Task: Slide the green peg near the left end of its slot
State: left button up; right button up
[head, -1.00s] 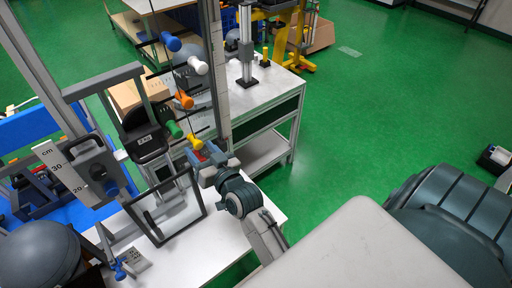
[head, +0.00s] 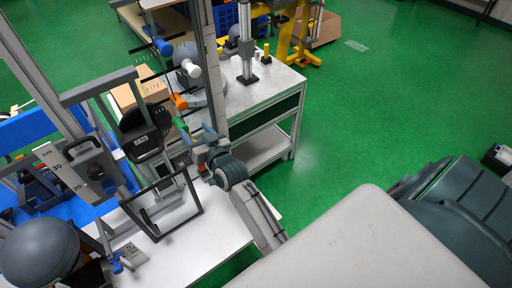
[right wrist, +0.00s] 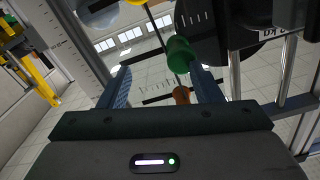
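The green peg (head: 181,123) sticks out from a dark slot on the tall post, below the orange peg (head: 179,102). My right gripper (head: 197,140) is just below and right of it, partly hiding the pegs there. In the right wrist view my right gripper (right wrist: 163,84) is open, with two blue fingers apart. The green peg (right wrist: 180,54) shows beyond the fingertips, nearer the right finger; I see no grip on it. The orange peg (right wrist: 181,94) shows between the fingers. My left gripper is not in view.
A white peg (head: 190,68) and a blue peg (head: 162,46) sit higher on the post. A black weight (head: 143,143) is left of the pegs. A dark-framed clear panel (head: 165,206) stands below. A scaled post (right wrist: 76,45) is left in the wrist view.

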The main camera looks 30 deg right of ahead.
jog(key=s+b, duration=0.4)
jog(key=s, duration=0.4)
jog(key=s+d+f+n+g, duration=0.1)
jog(key=s+f+g, duration=0.2)
jog(key=f, duration=0.5)
jog(key=s+d+f+n+g, duration=0.1)
jog(key=s+f+g, duration=0.2)
jog(key=s+f, duration=0.2)
jog(key=s+d+f+g, duration=0.1)
jog(key=s+f+g, duration=0.3)
jog(key=f, duration=0.8)
jog(key=shift+s+d+f+n, duration=0.1)
jog(key=shift+s+d+n, duration=0.3)
jog(key=shift+s, duration=0.1)
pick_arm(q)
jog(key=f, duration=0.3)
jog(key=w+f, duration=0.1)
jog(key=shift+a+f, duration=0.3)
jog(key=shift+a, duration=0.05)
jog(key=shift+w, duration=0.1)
